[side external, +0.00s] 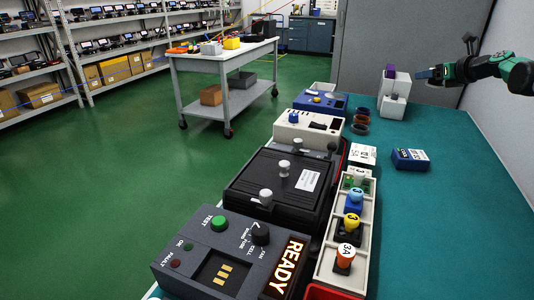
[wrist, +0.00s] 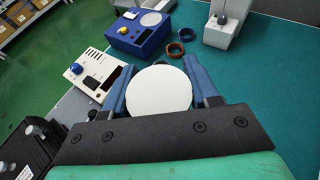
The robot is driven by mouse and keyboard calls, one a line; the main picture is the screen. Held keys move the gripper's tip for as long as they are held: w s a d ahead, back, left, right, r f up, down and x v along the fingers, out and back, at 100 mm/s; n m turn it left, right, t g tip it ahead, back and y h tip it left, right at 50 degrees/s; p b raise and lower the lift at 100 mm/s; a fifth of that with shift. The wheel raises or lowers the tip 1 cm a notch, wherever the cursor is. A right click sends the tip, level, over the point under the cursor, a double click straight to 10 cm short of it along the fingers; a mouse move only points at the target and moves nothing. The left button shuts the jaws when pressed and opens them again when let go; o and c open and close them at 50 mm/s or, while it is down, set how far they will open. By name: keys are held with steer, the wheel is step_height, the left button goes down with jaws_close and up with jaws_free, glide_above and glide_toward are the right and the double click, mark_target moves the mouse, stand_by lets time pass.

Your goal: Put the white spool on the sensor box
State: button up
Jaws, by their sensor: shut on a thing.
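In the wrist view, the white spool (wrist: 158,92) shows as a round white disc between the blue fingers of my gripper (wrist: 158,88). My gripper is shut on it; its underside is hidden. In the side view, my gripper (side external: 430,74) is at the upper right, above the teal bench, beside a white stand; I cannot make out the spool clearly there. A blue box with a yellow knob and a round white pad (wrist: 151,19) lies ahead in the wrist view and may be the sensor box. In the side view this blue box (side external: 331,108) stands at the bench's far left edge.
A white stand (side external: 395,90) with a purple item on top rises near my gripper. A white box with a blue knob (side external: 308,130) is nearer. A blue block (side external: 410,160) lies on open teal bench.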

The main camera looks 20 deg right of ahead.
mark_target(408, 151)
steer(key=f, duration=1.9)
steer(key=shift+w+d+f, duration=0.1)
steer(key=shift+d+f, duration=0.1)
steer(key=shift+f, duration=0.1)
steer(key=shift+f, duration=0.1)
steer(key=o, duration=1.3)
steer(key=shift+c, duration=0.2)
